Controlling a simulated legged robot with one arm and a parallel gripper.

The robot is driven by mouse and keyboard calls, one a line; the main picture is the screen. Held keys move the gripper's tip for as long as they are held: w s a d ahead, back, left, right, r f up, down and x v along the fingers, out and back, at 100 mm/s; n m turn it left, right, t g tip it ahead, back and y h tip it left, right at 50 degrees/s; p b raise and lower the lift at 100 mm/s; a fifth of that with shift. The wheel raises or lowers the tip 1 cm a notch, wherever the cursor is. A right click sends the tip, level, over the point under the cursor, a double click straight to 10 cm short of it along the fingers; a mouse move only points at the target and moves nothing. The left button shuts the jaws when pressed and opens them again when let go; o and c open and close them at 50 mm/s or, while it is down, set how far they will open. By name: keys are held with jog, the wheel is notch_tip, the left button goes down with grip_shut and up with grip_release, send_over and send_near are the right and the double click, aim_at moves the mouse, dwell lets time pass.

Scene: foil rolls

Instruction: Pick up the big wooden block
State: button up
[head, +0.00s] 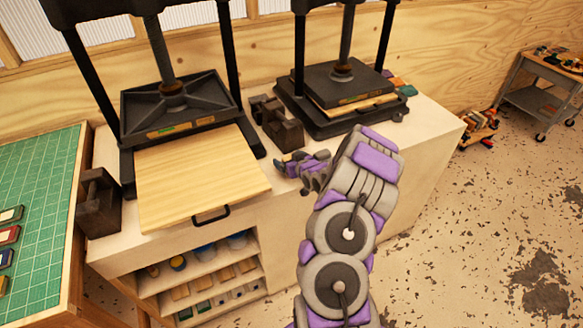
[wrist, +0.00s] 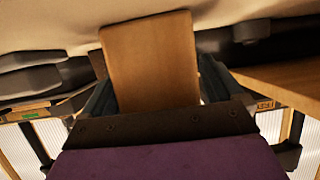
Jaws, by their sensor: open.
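In the wrist view a big brown wooden block (wrist: 152,60) stands in the middle, between the two dark fingers of my gripper (wrist: 155,88). The fingers are apart, one on each side of the block. I cannot tell whether either finger touches it. In the head view my gripper (head: 284,167) is low over the pale bench, just right of the wide wooden board. The block is mostly hidden there by the gripper and my arm.
The wide wooden board (head: 195,177) with a black handle lies under the left press (head: 172,103). The right press (head: 340,85) stands behind my gripper. Dark blocks (head: 283,130) sit between the presses. A green cutting mat (head: 38,185) is at left. Bench top is clear at right.

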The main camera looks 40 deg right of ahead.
jog(key=shift+c, duration=0.2)
jog(key=shift+a, duration=0.15)
jog(key=c, duration=1.1)
jog(key=shift+o, duration=0.2)
jog(key=shift+r, duration=0.15)
